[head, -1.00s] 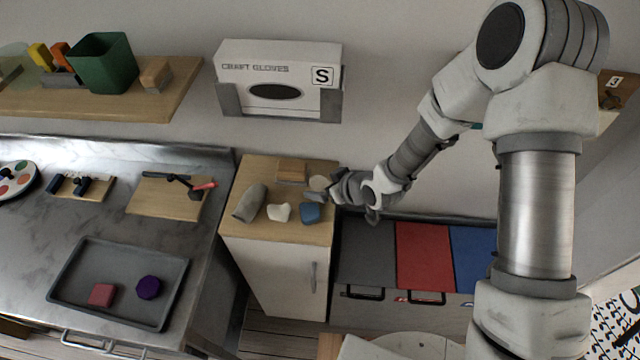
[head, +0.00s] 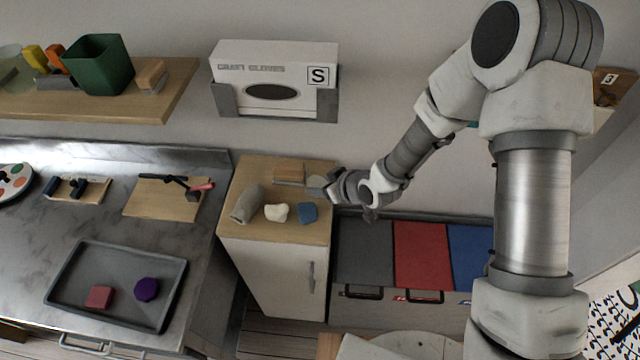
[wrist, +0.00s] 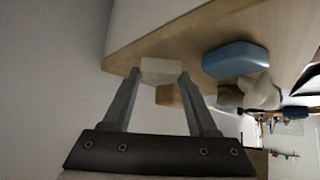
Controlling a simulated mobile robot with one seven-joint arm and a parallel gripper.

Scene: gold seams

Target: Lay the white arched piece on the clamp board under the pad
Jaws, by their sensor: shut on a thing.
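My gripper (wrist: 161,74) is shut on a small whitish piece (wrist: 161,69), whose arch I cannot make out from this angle. In the head view, my gripper (head: 322,188) and this piece (head: 315,181) are at the back right of the wooden cabinet top; I cannot tell whether the piece touches it. A cream-white curved piece (head: 277,212) lies near the cabinet's front, between a grey rounded piece (head: 247,204) and a blue piece (head: 307,213). The clamp board (head: 160,205) lies on the counter at left, with a dark bar clamp (head: 178,182) and red handle; its pad is too small to make out.
A grey tray (head: 70,275) with a red and a purple piece is on the counter's front. A glove box (head: 275,75) and a shelf (head: 170,100) hang above. Bare counter lies left of the tray.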

